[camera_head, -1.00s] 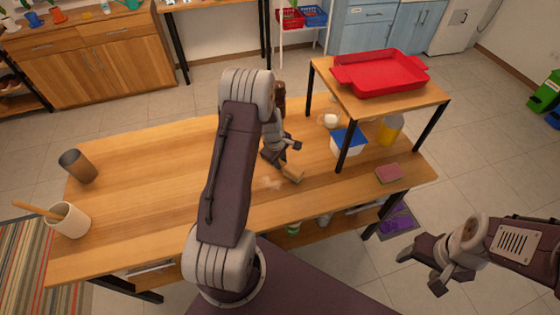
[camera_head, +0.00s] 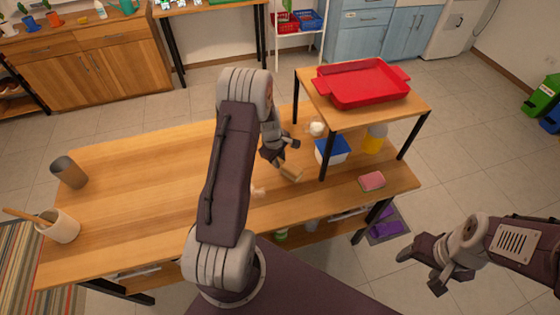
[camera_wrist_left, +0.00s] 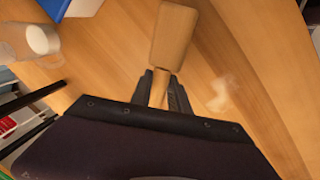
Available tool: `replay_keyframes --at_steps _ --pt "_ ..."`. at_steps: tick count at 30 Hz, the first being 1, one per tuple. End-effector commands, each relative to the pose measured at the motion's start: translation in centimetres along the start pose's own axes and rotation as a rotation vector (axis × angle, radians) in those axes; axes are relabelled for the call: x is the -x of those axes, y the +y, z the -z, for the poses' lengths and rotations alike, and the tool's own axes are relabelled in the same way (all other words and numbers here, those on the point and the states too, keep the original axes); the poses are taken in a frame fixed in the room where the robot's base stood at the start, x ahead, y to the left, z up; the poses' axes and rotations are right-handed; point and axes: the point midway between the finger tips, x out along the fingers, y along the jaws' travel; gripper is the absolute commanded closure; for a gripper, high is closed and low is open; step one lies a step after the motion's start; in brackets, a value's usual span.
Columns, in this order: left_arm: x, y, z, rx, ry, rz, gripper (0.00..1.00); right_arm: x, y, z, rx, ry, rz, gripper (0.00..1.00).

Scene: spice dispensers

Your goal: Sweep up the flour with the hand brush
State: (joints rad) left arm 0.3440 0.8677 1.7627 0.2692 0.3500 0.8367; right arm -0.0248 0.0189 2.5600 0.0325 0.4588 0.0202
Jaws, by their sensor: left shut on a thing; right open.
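My left gripper (camera_head: 281,157) is shut on the handle of the wooden hand brush (camera_head: 291,173), low over the table near its middle. In the left wrist view, the brush's wooden block (camera_wrist_left: 174,38) extends beyond the fingers; I cannot see its bristles or tell if it touches the table. A faint white patch of flour (camera_head: 258,192) lies on the wooden table (camera_head: 150,210), just left of and nearer than the brush. The flour also shows in the left wrist view (camera_wrist_left: 222,92), right of the gripper. My right gripper (camera_head: 424,268) is open and empty, off the table's right front corner.
A raised shelf holding a red tray (camera_head: 360,98) stands on the table's right. Beneath or beside it are a blue-lidded container (camera_head: 333,148), a yellow jar (camera_head: 376,138) and a white pot (camera_head: 317,128). A pink sponge (camera_head: 372,181) lies in front. The table's left-centre is clear.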

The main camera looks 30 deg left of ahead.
Motion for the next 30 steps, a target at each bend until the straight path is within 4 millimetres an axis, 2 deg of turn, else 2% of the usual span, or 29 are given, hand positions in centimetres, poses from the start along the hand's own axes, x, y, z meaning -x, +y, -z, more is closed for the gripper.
replay_keyframes --at_steps 1,12,30 --pt "0.9 0.2 0.1 -0.001 0.000 -0.001 1.00 0.8 0.0 0.1 0.000 0.000 0.000 0.34" --pt "4.0 0.7 0.4 -0.007 -0.001 0.000 1.00 3.6 -0.1 0.4 0.000 0.000 0.000 0.34" --pt "4.3 0.7 0.4 -0.009 -0.001 0.000 1.00 3.7 -0.1 0.4 0.000 0.000 0.000 0.34"
